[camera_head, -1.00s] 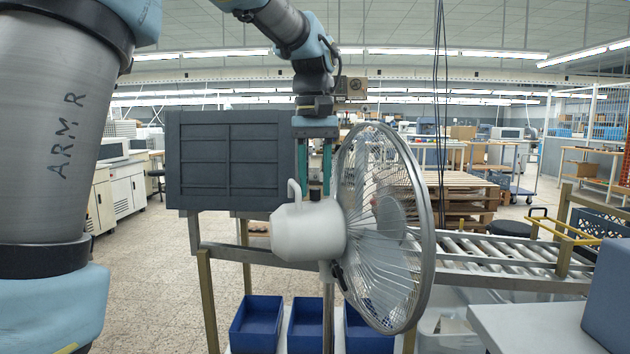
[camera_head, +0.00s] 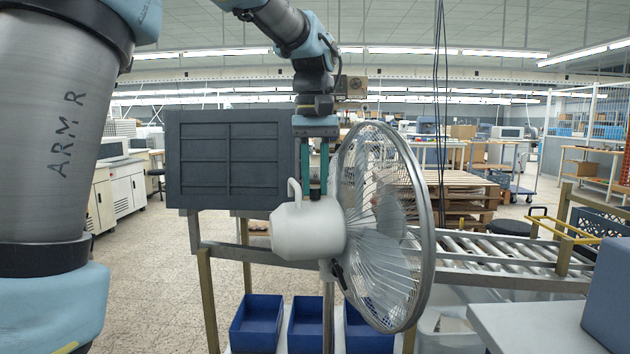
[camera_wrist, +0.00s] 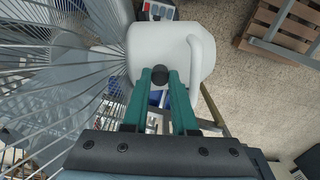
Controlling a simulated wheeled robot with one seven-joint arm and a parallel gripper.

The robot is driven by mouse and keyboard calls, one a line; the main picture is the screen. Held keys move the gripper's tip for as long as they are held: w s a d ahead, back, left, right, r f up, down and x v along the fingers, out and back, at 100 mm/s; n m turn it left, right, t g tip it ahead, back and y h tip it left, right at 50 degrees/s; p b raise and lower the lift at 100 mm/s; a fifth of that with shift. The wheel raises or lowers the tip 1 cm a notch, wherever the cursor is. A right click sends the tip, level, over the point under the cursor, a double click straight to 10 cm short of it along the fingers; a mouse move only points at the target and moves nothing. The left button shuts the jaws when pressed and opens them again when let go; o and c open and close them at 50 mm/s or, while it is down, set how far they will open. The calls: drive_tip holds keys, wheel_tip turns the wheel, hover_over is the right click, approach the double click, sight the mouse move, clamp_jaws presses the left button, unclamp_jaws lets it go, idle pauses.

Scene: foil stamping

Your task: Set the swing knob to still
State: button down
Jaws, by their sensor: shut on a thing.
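A fan with a white motor housing (camera_head: 308,230) and a round wire cage (camera_head: 385,235) stands in the middle of the head view, its cage facing right. My gripper (camera_head: 318,186) points down behind the top of the housing, next to the cage. In the wrist view my gripper's green fingers (camera_wrist: 160,78) reach the white housing (camera_wrist: 180,45). They are closed on a small dark round swing knob (camera_wrist: 160,73) on top of it.
The fan's wire cage lies close beside my fingers. A curved handle (camera_head: 293,187) rises from the housing on the other side. A dark grey panel (camera_head: 228,160) stands at left. Blue bins (camera_head: 256,325) sit below, and a roller conveyor (camera_head: 510,255) runs to the right.

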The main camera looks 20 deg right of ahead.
sight(315, 188)
drive_tip(key=shift+r, duration=0.1)
idle(0.8)
drive_tip(key=shift+r+p, duration=0.6)
drive_tip(key=shift+p, duration=0.3)
drive_tip(key=c, duration=1)
unclamp_jaws()
drive_tip(key=shift+o, duration=0.2)
wheel_tip(315, 188, up, 11)
drive_tip(key=shift+f+b, duration=0.15)
drive_tip(key=shift+b, duration=0.3)
